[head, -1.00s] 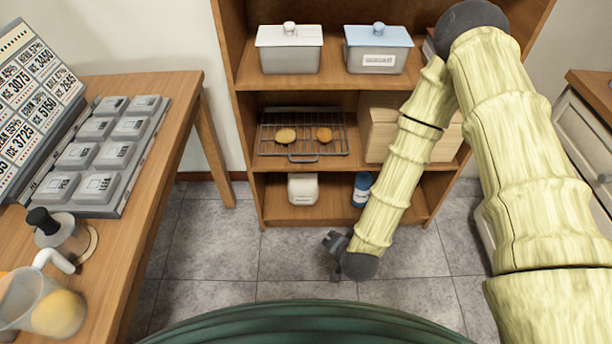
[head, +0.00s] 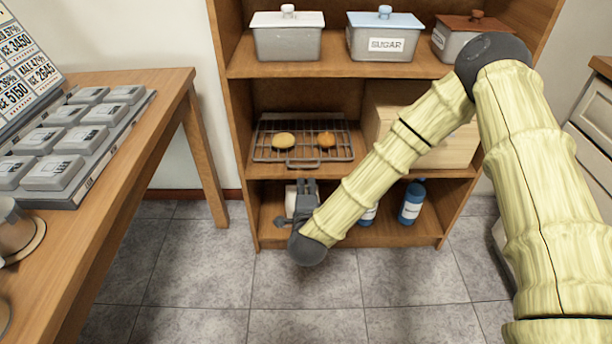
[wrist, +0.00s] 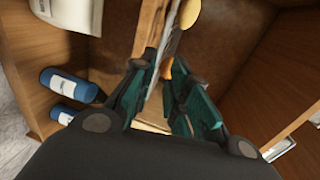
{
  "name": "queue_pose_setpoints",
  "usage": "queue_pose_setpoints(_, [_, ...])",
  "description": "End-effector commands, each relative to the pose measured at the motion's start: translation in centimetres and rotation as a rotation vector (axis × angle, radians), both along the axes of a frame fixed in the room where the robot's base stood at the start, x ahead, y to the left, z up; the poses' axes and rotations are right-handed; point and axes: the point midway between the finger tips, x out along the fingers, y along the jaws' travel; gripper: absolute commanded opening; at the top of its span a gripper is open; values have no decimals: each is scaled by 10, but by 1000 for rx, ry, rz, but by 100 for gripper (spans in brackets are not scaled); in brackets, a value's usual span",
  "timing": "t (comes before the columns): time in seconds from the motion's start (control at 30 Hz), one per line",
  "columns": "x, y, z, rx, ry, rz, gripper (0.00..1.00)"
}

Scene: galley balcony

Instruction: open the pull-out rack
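The pull-out rack (head: 262,155) is a dark wire grid on the middle shelf of the wooden shelf unit, with two round baked pieces, a tan one (head: 284,140) and a browner one (head: 326,140), lying on it. A small handle (head: 303,164) shows at its front edge. My gripper (head: 306,187) is just below and in front of that handle. In the wrist view, my gripper's (wrist: 164,68) teal fingers are apart, and the edge of the rack (wrist: 172,50) shows between and beyond their tips. I cannot tell whether they touch it.
A wooden box (head: 455,150) stands right of the rack. Below are a white container (head: 291,200), partly hidden by my gripper, and blue bottles (head: 412,203). Lidded canisters (head: 288,40) line the upper shelf. A wooden counter (head: 150,110) stands left; floor in front is clear.

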Motion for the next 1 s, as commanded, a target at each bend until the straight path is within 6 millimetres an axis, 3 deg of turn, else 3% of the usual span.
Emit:
queue_pose_setpoints(0.6, [84, 0, -19, -1, -1, -1, 17])
queue_pose_setpoints(0.8, [100, 0, -22, -1, 0, 0, 17])
queue_pose_setpoints(1.0, [103, 0, -22, -2, 1, 1, 17])
